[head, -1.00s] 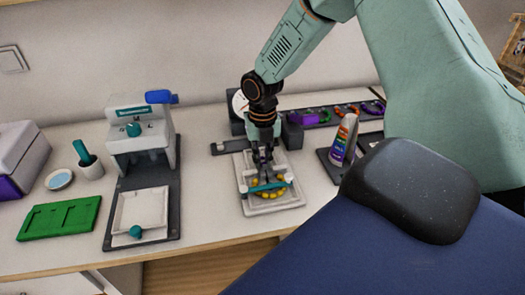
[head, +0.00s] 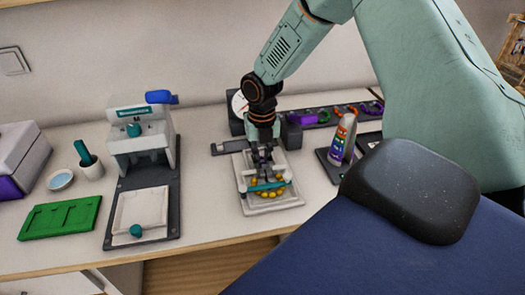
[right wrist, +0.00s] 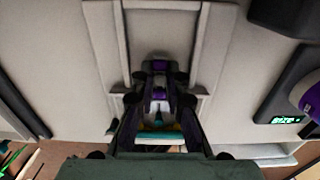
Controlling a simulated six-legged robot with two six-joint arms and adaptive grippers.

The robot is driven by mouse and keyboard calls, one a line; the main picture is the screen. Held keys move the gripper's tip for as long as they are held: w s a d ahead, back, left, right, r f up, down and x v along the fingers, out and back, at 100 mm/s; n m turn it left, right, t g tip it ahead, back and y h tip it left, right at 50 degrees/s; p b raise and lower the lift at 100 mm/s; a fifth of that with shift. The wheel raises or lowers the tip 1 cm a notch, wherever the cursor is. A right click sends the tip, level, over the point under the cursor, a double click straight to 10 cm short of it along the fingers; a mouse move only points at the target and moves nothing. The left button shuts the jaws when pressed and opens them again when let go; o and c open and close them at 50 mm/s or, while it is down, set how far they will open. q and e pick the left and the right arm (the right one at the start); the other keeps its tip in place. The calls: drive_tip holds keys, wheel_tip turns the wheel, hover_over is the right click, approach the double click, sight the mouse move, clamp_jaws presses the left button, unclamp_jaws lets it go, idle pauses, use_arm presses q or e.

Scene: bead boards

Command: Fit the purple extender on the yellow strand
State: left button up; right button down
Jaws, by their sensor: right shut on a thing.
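My right gripper (head: 262,174) is low over the pale tray (head: 284,202) and points down into it. The yellow strand (head: 271,194) lies curved in the tray, just below and in front of the fingertips. A teal bar (head: 266,187) crosses the tray over the strand. I cannot tell whether the purple piece touches the strand. My left gripper is not in view.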

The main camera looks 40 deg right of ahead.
drive_tip(key=shift+s+a+f, duration=0.2)
drive_tip(key=shift+s+f, duration=0.2)
drive_tip(key=shift+f, duration=0.2)
drive_tip(key=c, duration=1.5)
unclamp_jaws()
drive_tip(key=shift+o, duration=1.1)
drive_tip(key=shift+w+d+f, duration=0.15)
drive_tip(key=shift+w+f, duration=0.2)
drive_tip(key=shift+w, duration=0.15)
drive_tip(key=shift+s+r, duration=0.2)
drive_tip(key=shift+r, duration=0.05)
drive_tip(key=shift+w, duration=0.1)
drive_tip(key=o, duration=0.7)
drive_tip(key=shift+w, duration=0.1)
drive_tip(key=shift+c, duration=0.2)
drive_tip(key=shift+r, duration=0.2)
